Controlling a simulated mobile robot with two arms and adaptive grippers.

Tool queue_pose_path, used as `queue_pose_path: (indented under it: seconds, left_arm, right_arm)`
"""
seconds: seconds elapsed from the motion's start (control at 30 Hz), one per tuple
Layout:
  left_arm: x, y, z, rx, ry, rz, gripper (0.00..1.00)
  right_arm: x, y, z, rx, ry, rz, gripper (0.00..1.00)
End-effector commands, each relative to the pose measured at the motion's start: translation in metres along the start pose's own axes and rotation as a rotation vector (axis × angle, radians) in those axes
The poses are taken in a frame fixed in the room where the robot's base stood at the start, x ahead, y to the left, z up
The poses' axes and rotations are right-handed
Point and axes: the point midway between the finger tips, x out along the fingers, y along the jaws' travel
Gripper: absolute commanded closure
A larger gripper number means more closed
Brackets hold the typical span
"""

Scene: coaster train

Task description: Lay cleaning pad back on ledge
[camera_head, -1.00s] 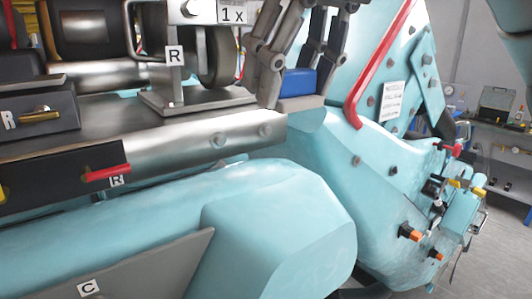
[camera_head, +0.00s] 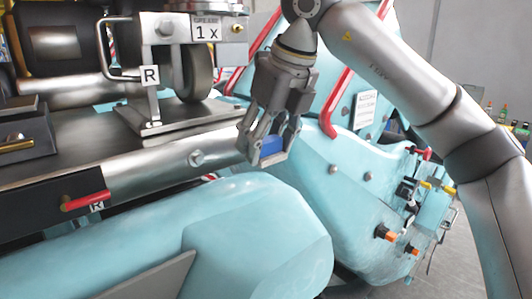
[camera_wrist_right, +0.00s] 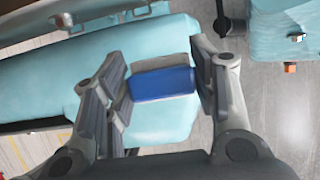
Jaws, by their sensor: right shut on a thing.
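The cleaning pad is a small block with a blue part (camera_head: 271,146) and a grey part, held at the end of the right arm. My right gripper (camera_head: 268,150) points down and is shut on the pad. In the right wrist view the blue pad (camera_wrist_right: 162,83) sits between the two fingers (camera_wrist_right: 160,85), its grey part on the far side. Behind it in that view is a teal surface; I cannot tell how high the pad is above it. I cannot tell which surface is the ledge. My left gripper is out of view.
A metal beam (camera_head: 185,155) with a wheel bracket (camera_head: 158,115) lies left of the gripper. A red bar (camera_head: 327,122) stands just right of it. A rounded teal cover (camera_head: 260,240) is in front. Orange and yellow knobs (camera_head: 385,233) stick out at the right.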

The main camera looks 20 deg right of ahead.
Motion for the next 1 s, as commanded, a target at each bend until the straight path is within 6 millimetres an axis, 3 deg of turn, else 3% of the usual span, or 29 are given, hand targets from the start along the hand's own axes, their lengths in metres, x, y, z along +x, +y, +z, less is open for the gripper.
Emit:
queue_pose_path:
  seconds: [0.3, 0.7, 0.73, 0.87, 1.0]
  left_arm:
    - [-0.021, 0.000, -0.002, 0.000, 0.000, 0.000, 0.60]
    - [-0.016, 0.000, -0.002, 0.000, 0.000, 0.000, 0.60]
    - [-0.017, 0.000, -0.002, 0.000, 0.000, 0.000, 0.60]
    - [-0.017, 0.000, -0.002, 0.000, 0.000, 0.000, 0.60]
    - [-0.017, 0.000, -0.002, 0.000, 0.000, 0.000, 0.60]
  right_arm:
    - [0.032, -0.004, -0.009, 0.000, 0.001, 0.000, 0.66]
    - [0.040, -0.003, -0.012, 0.000, 0.000, 0.001, 0.66]
    - [0.038, -0.003, -0.012, 0.000, 0.000, 0.000, 0.45]
    - [0.038, -0.003, -0.012, 0.000, 0.000, 0.000, 0.28]
    - [0.038, -0.003, -0.012, 0.000, 0.000, 0.000, 0.26]
